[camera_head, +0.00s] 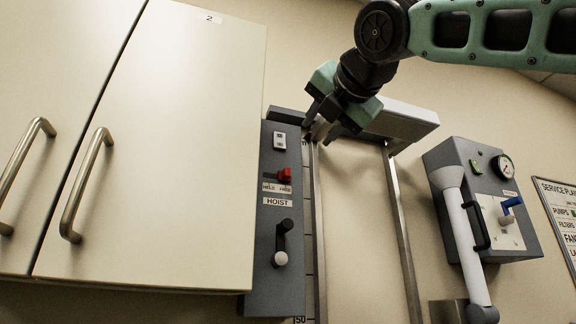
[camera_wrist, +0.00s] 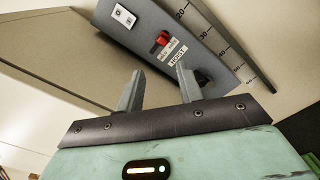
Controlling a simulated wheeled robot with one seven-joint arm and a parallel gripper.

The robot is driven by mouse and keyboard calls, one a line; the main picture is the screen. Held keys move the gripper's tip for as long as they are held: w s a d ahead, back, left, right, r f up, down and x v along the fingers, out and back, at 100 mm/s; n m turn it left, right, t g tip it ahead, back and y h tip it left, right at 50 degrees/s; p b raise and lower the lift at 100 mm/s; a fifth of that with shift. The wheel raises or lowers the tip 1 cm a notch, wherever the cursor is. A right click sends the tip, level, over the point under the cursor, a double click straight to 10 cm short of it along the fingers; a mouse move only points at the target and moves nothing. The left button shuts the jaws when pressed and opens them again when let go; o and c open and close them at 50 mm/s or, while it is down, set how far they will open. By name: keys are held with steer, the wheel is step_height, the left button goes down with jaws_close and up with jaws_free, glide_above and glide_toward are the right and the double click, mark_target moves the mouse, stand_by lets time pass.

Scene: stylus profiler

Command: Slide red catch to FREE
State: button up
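The red catch (camera_head: 285,175) sits on the grey hoist panel (camera_head: 262,220). Two small labels lie just below it; they seem to read HELD on the left and FREE on the right. In the head view the catch stands above the right-hand label. The catch also shows in the wrist view (camera_wrist: 162,39), beyond my fingertips. My gripper (camera_head: 318,128) is up and to the right of the catch, apart from it. In the wrist view my gripper's two fingers (camera_wrist: 158,70) are spread, with nothing between them.
A black lever with a white knob (camera_head: 281,258) is below the HOIST label. A white switch (camera_head: 279,140) is above the catch. A cabinet (camera_head: 170,130) with bar handles stands left. Vertical rails (camera_head: 403,235) and a gauge box (camera_head: 487,172) are on the right.

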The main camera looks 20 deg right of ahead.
steer(key=n, duration=0.7)
steer(key=n+p, duration=0.1)
steer(key=p, duration=0.6)
glide_toward(286, 174)
steer(key=w+r, duration=0.1)
steer(key=w, duration=0.8)
steer(key=shift+w+d+r, duration=0.2)
steer(key=shift+d+r, duration=0.05)
steer(key=shift+r, duration=0.1)
